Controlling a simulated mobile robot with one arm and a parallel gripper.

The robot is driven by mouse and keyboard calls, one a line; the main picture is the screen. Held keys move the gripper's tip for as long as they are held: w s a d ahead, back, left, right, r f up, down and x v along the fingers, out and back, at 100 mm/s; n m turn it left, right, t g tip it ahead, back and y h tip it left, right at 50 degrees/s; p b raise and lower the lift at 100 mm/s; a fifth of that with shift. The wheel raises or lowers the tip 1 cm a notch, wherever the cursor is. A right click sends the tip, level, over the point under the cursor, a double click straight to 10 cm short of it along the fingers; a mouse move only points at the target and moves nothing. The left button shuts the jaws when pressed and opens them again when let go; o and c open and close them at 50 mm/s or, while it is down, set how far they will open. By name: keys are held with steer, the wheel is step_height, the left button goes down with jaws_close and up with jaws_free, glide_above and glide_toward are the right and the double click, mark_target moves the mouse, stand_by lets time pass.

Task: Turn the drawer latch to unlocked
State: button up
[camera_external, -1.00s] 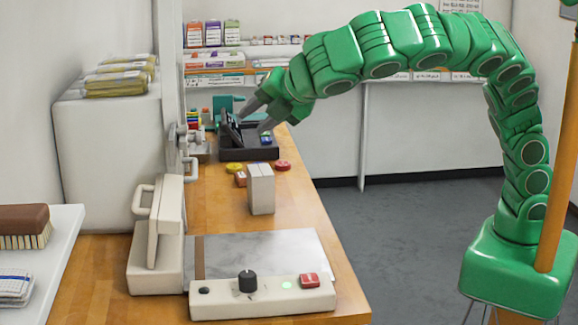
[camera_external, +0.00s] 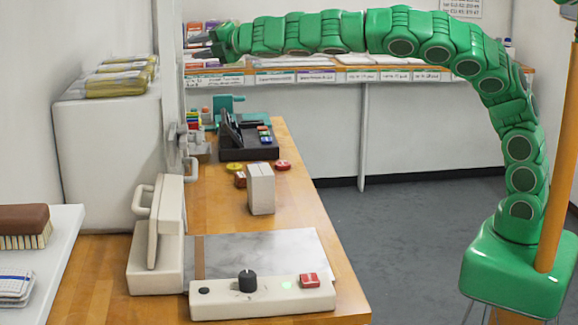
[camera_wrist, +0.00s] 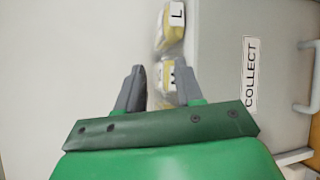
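No drawer latch can be made out with certainty in either view. A pale handle-like fitting (camera_external: 189,168) shows at the right side of the white cabinet (camera_external: 105,165); I cannot tell whether it is the latch. In the wrist view the cabinet's grey-white surface (camera_wrist: 225,75) carries a COLLECT label (camera_wrist: 250,75), with a handle (camera_wrist: 309,76) at the right edge. My gripper (camera_external: 200,48) is raised high above the back of the counter. In the wrist view my gripper (camera_wrist: 160,76) has its two fingers apart with nothing held between them.
Yellow packages (camera_external: 118,77) lie on the cabinet. The wooden counter (camera_external: 300,215) holds a black tray (camera_external: 262,152), a white block (camera_external: 261,188), a press (camera_external: 155,245) and a control strip (camera_external: 262,299). A shelf (camera_external: 340,76) runs along the back wall.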

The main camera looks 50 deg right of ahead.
steer(key=w+d+f+n+y, duration=0.15)
steer(key=w+d, duration=0.25)
steer(key=d, duration=1)
steer(key=w+d+f+n+y, duration=0.1)
steer(key=w+d+f+y, duration=0.15)
steer(key=d, duration=1.25)
steer(key=s+d+f+g+y, duration=0.1)
steer(key=s+d+y, duration=0.1)
steer(key=s+d, duration=0.45)
steer(key=s+d+f+g+y, duration=0.1)
steer(key=s+d+f+y, duration=0.15)
steer(key=d, duration=0.65)
steer(key=s+d+f+g+y, duration=0.1)
steer(key=s+d, duration=0.4)
steer(key=d, duration=0.3)
step_height(320, 180, down, 42)
steer(key=x, duration=0.7)
steer(key=shift+a+n, duration=0.45)
steer(key=shift+y, duration=0.25)
steer(key=shift+s, duration=0.1)
jaws_close()
